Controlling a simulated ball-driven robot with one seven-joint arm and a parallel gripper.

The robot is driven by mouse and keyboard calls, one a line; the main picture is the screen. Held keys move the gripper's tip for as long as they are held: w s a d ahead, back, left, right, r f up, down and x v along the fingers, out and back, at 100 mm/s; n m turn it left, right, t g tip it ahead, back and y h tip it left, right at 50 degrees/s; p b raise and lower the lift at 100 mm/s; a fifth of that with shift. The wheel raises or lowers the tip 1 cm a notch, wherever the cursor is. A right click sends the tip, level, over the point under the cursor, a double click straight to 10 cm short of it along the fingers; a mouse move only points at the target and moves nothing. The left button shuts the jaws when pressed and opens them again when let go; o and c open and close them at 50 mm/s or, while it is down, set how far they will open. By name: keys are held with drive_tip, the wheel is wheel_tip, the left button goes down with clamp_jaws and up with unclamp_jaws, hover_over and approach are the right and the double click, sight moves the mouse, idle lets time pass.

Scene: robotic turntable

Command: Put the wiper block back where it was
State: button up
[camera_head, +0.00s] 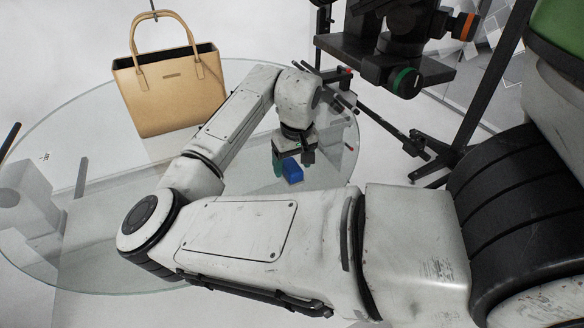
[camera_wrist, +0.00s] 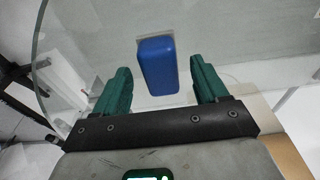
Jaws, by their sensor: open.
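The blue wiper block (camera_head: 292,170) is on the right part of the round glass turntable (camera_head: 105,260), near its edge. In the wrist view the blue wiper block (camera_wrist: 157,66) lies between and slightly beyond the two green fingers, with a gap on each side. My gripper (camera_head: 291,163) is open and empty. It also shows in the wrist view (camera_wrist: 160,85), its fingers spread on both sides of the block. In the head view one finger partly hides the block's left side.
A tan handbag (camera_head: 170,90) stands on the glass at the back left, with a thin hook or rod at its handle. A black camera stand (camera_head: 470,90) is beyond the turntable to the right. The glass left of the handbag is clear.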

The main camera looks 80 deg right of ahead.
sight(295, 171)
wheel_tip(295, 171, up, 10)
drive_tip(key=a, duration=0.1)
drive_tip(key=shift+s, duration=0.45)
idle(1.0)
